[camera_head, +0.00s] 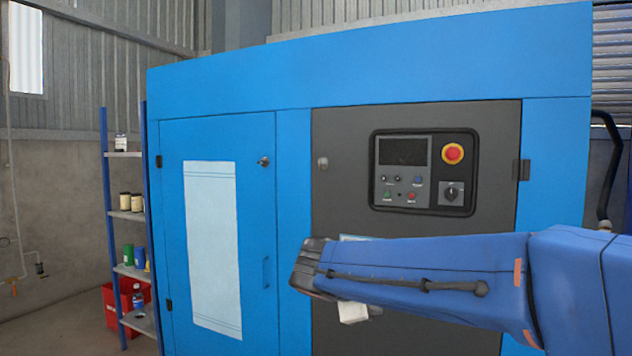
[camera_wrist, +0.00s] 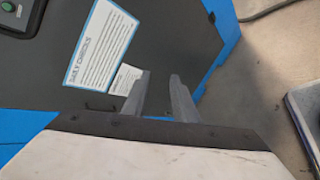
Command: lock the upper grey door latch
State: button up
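The upper grey door latch (camera_head: 322,163) is a small round metal piece at the upper left of the dark grey door (camera_head: 345,120), left of the control panel. It shows in the head view only, and I cannot tell its turn position. My gripper (camera_wrist: 160,76) points at the lower part of the grey door in the wrist view. Its two grey fingers are apart with nothing between them.
The control panel (camera_head: 423,172) has a red emergency button (camera_head: 453,153). A blue door (camera_head: 255,220) with its own latch (camera_head: 263,161) stands left. A "Daily Checks" sheet (camera_wrist: 101,42) is on the grey door. A shelf (camera_head: 125,213) with cans stands far left.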

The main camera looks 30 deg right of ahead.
jog(key=w+r+n+t+h, duration=0.3)
jog(key=w+r+n+h, duration=0.3)
jog(key=w+r, duration=0.8)
jog(key=n+t+h, duration=0.2)
jog(key=n+t, duration=0.4)
jog(key=n, duration=0.3)
send_near(319, 164)
jog(key=x, duration=0.9)
jog(key=shift+c, duration=0.4)
grip_shut()
